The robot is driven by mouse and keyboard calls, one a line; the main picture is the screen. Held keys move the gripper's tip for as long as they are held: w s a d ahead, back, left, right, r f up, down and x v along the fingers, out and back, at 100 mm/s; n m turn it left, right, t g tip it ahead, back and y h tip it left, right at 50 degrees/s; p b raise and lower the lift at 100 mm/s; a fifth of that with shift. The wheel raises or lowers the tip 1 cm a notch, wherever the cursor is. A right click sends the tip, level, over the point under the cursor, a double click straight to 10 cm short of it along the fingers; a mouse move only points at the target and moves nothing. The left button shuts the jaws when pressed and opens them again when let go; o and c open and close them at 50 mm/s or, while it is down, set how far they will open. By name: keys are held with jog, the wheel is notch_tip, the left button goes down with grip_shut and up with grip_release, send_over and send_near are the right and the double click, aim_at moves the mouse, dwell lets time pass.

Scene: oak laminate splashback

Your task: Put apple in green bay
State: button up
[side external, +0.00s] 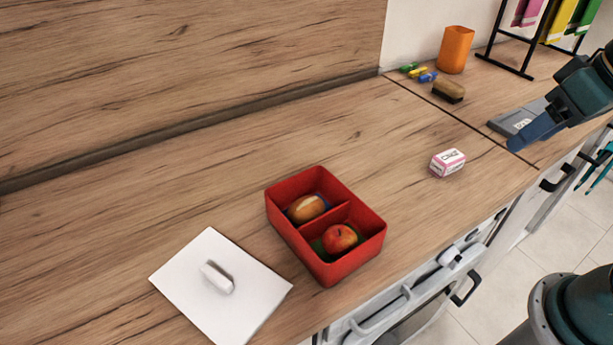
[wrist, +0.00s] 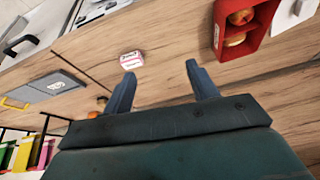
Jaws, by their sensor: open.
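A red apple (side external: 340,239) lies in the front compartment of the red two-bay box (side external: 327,273), on a floor with green showing beside it. A bread roll (side external: 308,208) lies in the other compartment, where blue shows on the floor. In the wrist view the box (wrist: 248,52) is at the upper right, with the apple (wrist: 241,17) and the roll (wrist: 235,39) inside. My gripper (wrist: 157,76) is open and empty, well away from the box. In the side view its blue fingers (side external: 530,135) are at the right, above the counter.
A white lid (side external: 222,305) with a handle lies left of the box. A small pink-and-white carton (side external: 448,163) stands on the counter between box and gripper. An orange cup (side external: 455,50), a brush (side external: 448,91), markers (side external: 418,72) and a grey scale-like device (side external: 519,117) are farther back right.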

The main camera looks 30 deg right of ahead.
jog(key=s+d, duration=0.1)
jog(key=s+n, duration=0.1)
jog(key=shift+s+d+f+t, duration=0.4)
